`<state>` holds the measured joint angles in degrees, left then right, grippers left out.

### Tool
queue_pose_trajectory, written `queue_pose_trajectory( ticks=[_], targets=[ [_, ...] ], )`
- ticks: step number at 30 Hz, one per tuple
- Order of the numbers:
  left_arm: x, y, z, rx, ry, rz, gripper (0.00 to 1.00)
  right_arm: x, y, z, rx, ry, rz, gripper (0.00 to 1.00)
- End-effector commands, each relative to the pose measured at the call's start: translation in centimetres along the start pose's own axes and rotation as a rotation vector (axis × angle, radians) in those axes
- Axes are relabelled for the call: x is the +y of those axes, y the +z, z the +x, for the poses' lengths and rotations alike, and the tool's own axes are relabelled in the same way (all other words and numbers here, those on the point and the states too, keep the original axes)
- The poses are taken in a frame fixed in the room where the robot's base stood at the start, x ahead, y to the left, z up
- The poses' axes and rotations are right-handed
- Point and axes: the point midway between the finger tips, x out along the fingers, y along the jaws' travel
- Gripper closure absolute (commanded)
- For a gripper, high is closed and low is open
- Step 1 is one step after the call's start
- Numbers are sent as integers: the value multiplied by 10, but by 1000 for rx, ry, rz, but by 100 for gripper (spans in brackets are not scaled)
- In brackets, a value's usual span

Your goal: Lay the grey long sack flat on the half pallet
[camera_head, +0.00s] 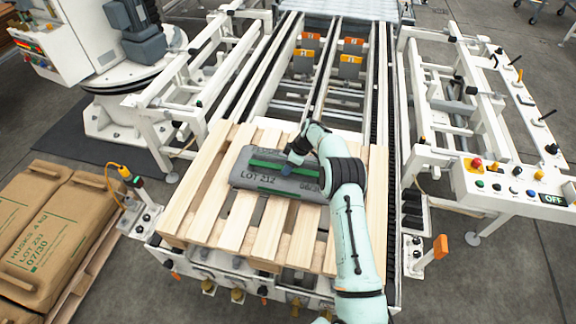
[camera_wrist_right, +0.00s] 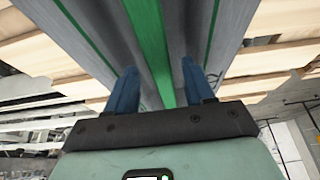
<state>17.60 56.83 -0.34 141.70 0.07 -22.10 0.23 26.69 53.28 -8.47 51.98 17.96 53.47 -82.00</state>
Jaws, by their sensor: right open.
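The grey long sack (camera_head: 262,190) with green stripes and "LOT 212" print lies flat across the light wooden half pallet (camera_head: 205,215), toward its middle. My right gripper (camera_head: 288,163) is at the sack's top, over the green stripe. In the right wrist view, the open blue fingers (camera_wrist_right: 158,88) stand on either side of a raised grey and green strip of the sack (camera_wrist_right: 150,40). I cannot tell whether they touch it. My right arm hides part of the sack's right end and the pallet. My left gripper is not in view.
The pallet sits on a white roller conveyor frame (camera_head: 185,254). Brown sacks (camera_head: 50,235) lie at the left on another pallet. A control panel (camera_head: 515,185) with buttons stands at the right. Pallet slats left and in front of the grey sack are bare.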

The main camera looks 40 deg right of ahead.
Motion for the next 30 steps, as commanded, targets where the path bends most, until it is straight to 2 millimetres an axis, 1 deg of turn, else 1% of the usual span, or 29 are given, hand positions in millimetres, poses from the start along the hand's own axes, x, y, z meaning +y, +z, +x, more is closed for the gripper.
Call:
queue_pose_trajectory(
  ticks=[5,9,12,15,18,21,30],
  targets=[
    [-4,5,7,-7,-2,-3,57,0,2,-33,1,4,1,47],
    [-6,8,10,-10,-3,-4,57,0,2,-64,0,3,2,47],
    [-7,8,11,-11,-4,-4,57,0,1,-83,0,2,1,47],
    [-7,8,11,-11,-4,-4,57,0,1,-99,0,1,0,47],
    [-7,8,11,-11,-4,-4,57,0,1,-109,0,1,0,47],
    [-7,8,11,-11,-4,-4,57,0,1,-113,-1,-1,0,47],
    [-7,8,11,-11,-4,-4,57,0,1,-114,-1,-1,1,47]
  ],
)
